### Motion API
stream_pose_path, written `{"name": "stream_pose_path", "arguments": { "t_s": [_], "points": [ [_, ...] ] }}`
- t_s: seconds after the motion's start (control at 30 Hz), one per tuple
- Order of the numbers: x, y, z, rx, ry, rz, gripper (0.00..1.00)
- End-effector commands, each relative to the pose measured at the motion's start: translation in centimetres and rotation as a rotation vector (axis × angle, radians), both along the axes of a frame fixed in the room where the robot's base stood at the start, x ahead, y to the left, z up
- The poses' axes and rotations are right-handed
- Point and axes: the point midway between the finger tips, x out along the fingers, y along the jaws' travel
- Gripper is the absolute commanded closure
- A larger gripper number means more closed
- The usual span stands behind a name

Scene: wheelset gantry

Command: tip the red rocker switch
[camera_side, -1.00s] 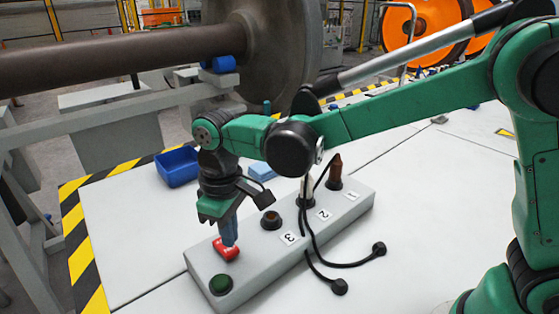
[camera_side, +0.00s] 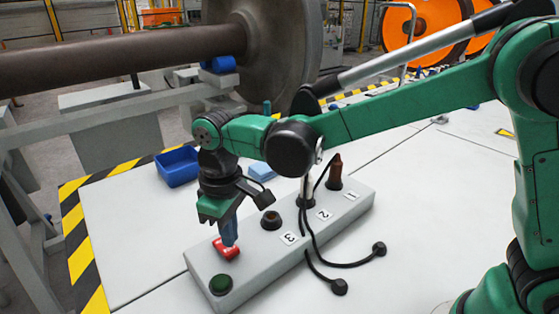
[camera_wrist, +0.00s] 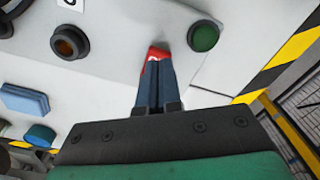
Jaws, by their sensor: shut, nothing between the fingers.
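The red rocker switch (camera_side: 226,248) sits on top of the grey control box (camera_side: 290,254), near its front left end. My gripper (camera_side: 230,243) is shut and empty, pointing down, with its blue fingertips at the switch. In the wrist view, the closed fingertips (camera_wrist: 154,62) overlap the red switch (camera_wrist: 158,52) and hide most of it. They look to be touching it or very close; I cannot tell which.
A green button (camera_side: 221,285) is beside the switch. A dark round socket (camera_side: 271,220) and labelled sockets with black cables (camera_side: 350,264) lie along the box. A blue bin (camera_side: 177,167) stands behind.

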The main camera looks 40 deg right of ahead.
Motion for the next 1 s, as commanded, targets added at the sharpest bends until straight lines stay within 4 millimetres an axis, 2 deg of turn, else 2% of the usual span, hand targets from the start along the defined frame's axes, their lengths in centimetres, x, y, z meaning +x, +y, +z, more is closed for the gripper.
{"name": "stream_pose_path", "arguments": {
  "t_s": [1.0],
  "points": [
    [0.0,0.0,-1.5,0.000,0.000,0.000,1.00]
  ]
}}
